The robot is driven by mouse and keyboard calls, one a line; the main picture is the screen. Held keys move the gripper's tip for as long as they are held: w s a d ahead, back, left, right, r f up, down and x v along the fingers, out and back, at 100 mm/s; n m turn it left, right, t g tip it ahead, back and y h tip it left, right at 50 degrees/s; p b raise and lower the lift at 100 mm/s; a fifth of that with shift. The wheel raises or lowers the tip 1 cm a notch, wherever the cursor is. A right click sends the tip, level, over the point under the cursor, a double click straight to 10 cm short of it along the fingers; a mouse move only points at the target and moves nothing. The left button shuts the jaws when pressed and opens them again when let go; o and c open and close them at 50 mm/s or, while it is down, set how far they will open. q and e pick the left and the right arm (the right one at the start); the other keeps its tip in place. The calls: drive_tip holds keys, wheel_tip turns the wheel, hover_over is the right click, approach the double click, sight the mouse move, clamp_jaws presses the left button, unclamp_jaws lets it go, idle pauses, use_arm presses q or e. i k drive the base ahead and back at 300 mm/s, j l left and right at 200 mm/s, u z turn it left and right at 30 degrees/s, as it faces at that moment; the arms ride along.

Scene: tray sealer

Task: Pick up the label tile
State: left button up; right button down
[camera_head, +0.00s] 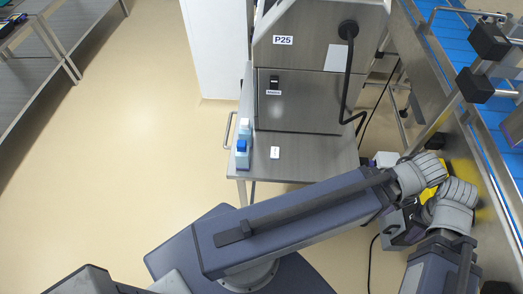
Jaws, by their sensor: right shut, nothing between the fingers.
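A small white label tile (275,152) lies flat on the steel table, right of the small bottles and in front of the machine. My right gripper (400,228) is at the lower right, beyond the table's right edge and well apart from the tile. It is shut and empty, and partly hidden by my own arm links. My left gripper is not in view.
Two small blue-and-white bottles (242,146) stand at the table's (318,160) left edge. The steel machine marked P25 (300,100) stands behind the tile, with a black cable. A blue conveyor (460,40) runs along the right. The floor at left is clear.

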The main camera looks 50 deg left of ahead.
sight(275, 151)
drive_tip(key=u, duration=0.4)
drive_tip(key=j+u, duration=0.1)
drive_tip(key=u, duration=0.75)
drive_tip(key=i+u, duration=0.1)
drive_tip(key=u, duration=0.75)
